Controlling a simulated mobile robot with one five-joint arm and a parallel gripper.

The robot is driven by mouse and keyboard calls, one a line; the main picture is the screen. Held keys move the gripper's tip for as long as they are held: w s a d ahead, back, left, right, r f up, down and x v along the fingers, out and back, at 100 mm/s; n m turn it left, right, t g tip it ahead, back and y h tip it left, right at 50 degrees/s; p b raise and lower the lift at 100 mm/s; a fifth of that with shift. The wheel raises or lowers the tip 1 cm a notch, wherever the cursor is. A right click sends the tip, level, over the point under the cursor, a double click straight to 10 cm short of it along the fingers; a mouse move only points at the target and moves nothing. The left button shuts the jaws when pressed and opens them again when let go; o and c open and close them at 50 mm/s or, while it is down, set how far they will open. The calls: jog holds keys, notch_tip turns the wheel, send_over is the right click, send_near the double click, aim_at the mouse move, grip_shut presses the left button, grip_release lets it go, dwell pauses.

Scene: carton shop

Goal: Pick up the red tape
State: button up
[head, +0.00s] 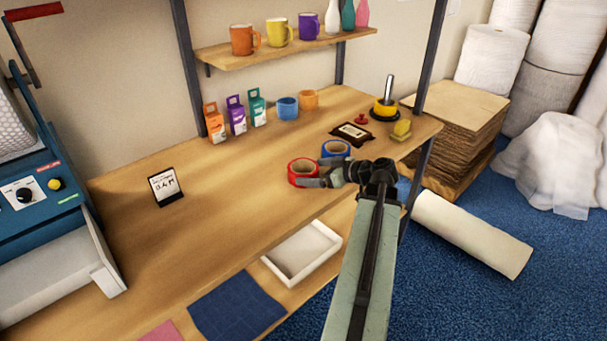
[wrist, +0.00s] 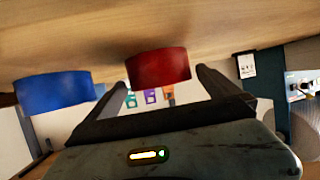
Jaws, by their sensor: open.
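The red tape (head: 292,176) is a ring lying flat on the wooden workbench (head: 230,205). My gripper (head: 312,182) is low over the bench, right beside the tape's right side. In the wrist view, which looks upside down, the red tape (wrist: 158,70) shows between the two fingers of my open gripper (wrist: 161,80). The fingers stand to either side of it; I cannot tell whether they touch it. My gripper and arm hide part of the bench to the right of the tape.
A blue tape (head: 331,157) lies close behind the red one and also shows in the wrist view (wrist: 55,92).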

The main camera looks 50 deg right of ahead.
aim_at(294, 170)
jog(key=b+x, duration=0.2)
jog(key=x, duration=0.2)
jog(key=shift+w+d+f, duration=0.1)
jog(key=shift+w+f, duration=0.05)
jog(key=shift+f, duration=0.15)
jog(key=shift+w, duration=0.3)
jog(key=c, duration=1.2)
jog(key=shift+r+p, duration=0.35)
jog(key=shift+r, duration=0.15)
notch_tip(294, 170, up, 3)
jog(key=p, duration=0.3)
jog(key=shift+r, duration=0.1)
jog(key=s+d, duration=0.1)
jog(key=s, duration=0.4)
jog(key=s+d, duration=0.2)
jog(key=s, duration=0.3)
jog(key=s+d+r+p, duration=0.1)
jog(key=s+d, duration=0.1)
jog(key=s, duration=0.3)
jog(key=shift+s, duration=0.1)
